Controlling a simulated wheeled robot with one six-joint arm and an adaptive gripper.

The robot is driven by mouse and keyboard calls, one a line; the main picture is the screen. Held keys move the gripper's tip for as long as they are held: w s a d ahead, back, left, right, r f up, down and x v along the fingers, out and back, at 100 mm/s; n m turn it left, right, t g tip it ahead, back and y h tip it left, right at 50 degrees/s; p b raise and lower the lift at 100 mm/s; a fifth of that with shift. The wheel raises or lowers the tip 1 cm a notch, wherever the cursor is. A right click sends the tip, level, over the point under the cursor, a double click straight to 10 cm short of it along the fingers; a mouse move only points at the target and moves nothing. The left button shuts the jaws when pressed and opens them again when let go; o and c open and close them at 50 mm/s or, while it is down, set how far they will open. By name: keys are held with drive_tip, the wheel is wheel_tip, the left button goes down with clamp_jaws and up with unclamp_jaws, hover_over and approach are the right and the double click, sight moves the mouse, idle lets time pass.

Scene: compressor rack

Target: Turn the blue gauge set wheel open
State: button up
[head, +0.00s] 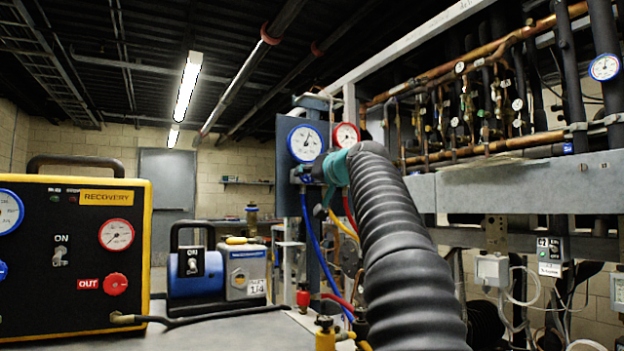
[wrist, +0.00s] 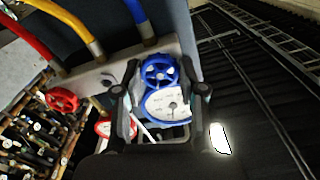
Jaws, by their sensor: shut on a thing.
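The blue gauge set wheel (wrist: 160,71) shows in the wrist view between the fingers of my gripper (wrist: 158,66). My gripper is shut on the wheel, with one finger at each side of its rim. Just below the wheel in that view is the blue-rimmed gauge (wrist: 168,104). In the head view my gripper (head: 318,176) is at the gauge set, below the blue-rimmed gauge (head: 306,143) and the red-rimmed gauge (head: 345,136). My arm and gripper hide the wheel there.
A red wheel (wrist: 62,101) sits on the same manifold, with yellow, red and blue hoses nearby. A recovery machine (head: 75,255) and a blue pump (head: 200,272) stand at left. Copper pipes and a grey rail (head: 530,183) fill the right side.

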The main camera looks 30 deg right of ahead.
drive_tip(key=shift+f+n+b, duration=0.2)
drive_tip(key=shift+n+b, duration=0.15)
drive_tip(key=shift+n, duration=1.85)
drive_tip(key=o, duration=1.2)
drive_tip(key=shift+w, duration=0.1)
drive_tip(key=shift+c, duration=0.2)
drive_tip(key=shift+r, duration=0.1)
drive_tip(key=s, duration=1.2)
drive_tip(key=shift+d, duration=0.2)
